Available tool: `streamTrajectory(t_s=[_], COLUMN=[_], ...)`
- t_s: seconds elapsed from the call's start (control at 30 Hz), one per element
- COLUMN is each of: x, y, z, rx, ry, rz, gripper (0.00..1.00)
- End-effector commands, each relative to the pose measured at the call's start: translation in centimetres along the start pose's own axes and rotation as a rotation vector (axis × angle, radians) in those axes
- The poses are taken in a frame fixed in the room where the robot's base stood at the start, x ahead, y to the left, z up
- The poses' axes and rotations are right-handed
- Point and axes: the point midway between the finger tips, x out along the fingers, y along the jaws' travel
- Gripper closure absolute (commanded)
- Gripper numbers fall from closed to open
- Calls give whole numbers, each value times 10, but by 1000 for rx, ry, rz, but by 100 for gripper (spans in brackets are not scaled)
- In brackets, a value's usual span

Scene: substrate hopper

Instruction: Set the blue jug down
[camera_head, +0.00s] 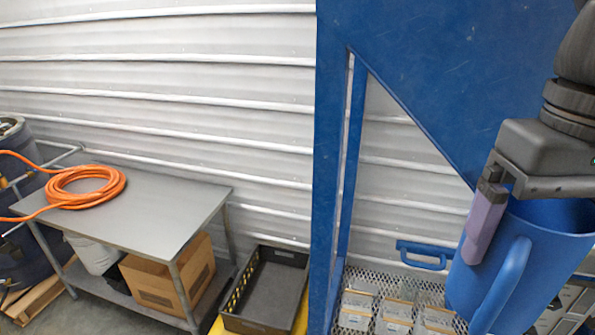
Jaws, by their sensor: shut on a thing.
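The blue jug (475,287) is at the right of the head view, with its open mouth up and its handle toward me. My gripper (487,222) is at its rim, with one purple-grey finger outside the wall. The other finger is hidden. The gripper is shut on the jug, which looks roughly upright and hangs in front of a mesh shelf (352,277). Whether the jug's base touches anything cannot be told, as its lower part runs near the frame's bottom edge.
A big blue hopper frame (331,150) stands left of the jug, its sloped wall above. Several clear containers (392,326) stand on the mesh shelf, near a blue handle (423,255). Farther left are a black crate (262,290) and a steel table (160,210) with an orange hose (88,199).

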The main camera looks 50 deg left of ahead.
Motion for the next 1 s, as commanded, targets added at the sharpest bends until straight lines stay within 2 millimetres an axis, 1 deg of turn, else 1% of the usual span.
streamTrajectory(t_s=[0.07, 0.27, 0.43, 0.57, 0.67, 0.7, 0.8, 0.9, 1.0], x=[3, 43, 86, 131, 174, 193, 231, 261, 286], y=[2, 23, 45, 68, 90, 99, 119, 134, 147], z=[1, 3, 5, 7, 9, 10, 10, 11, 11], rx=[6, 61, 123, 192, 254, 282, 338, 381, 419], ry=[3, -3, -4, -5, -6, -7, -5, -3, -3], rz=[0, -5, -3, -3, -2, -2, 0, 0, -1], gripper=[51, 51, 51, 51, 51, 51, 51, 51, 51])
